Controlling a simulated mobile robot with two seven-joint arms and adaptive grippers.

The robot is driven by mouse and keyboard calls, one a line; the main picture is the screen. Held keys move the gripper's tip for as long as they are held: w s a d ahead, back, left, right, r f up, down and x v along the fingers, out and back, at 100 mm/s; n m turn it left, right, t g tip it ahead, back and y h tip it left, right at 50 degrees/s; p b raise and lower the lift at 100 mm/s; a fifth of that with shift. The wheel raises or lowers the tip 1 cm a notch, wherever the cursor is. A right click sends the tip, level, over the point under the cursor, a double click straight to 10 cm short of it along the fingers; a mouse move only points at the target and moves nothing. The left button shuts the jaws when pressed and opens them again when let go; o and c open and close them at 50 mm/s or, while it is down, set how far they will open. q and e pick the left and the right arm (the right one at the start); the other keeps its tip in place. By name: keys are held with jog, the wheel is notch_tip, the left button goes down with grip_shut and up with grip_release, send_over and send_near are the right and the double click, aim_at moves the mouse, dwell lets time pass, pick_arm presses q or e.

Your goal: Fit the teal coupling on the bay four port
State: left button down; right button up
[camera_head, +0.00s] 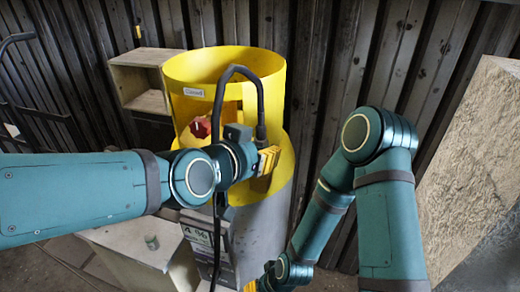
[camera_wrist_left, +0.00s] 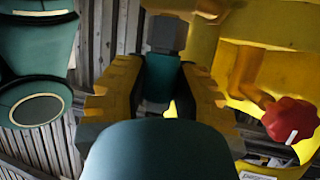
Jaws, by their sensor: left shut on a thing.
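My left gripper (camera_head: 268,161) is at the right front of the yellow housing (camera_head: 185,72). In the left wrist view its ribbed yellow fingers (camera_wrist_left: 160,98) are shut on the teal coupling (camera_wrist_left: 162,76), which has a grey piece (camera_wrist_left: 166,33) at its far end. In the head view the fingers hide the coupling. A black hose (camera_head: 236,69) arches over and comes down to the left gripper. I cannot make out the bay four port. My right gripper (camera_head: 262,284) is partly cut off at the bottom edge, and its opening is unclear.
A red knob (camera_head: 201,127) sits in the housing opening, left of the gripper; it also shows in the left wrist view (camera_wrist_left: 290,121). A grey box with a sign (camera_head: 197,235) stands below. A shelf (camera_head: 140,80) is behind left, a rough stone block (camera_head: 475,150) at right.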

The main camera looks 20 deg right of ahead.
pick_arm(q)
jog(key=shift+f, duration=0.1)
jog(key=c, duration=0.7)
grip_release()
jog(key=shift+c, duration=0.2)
jog(key=v, duration=1.2)
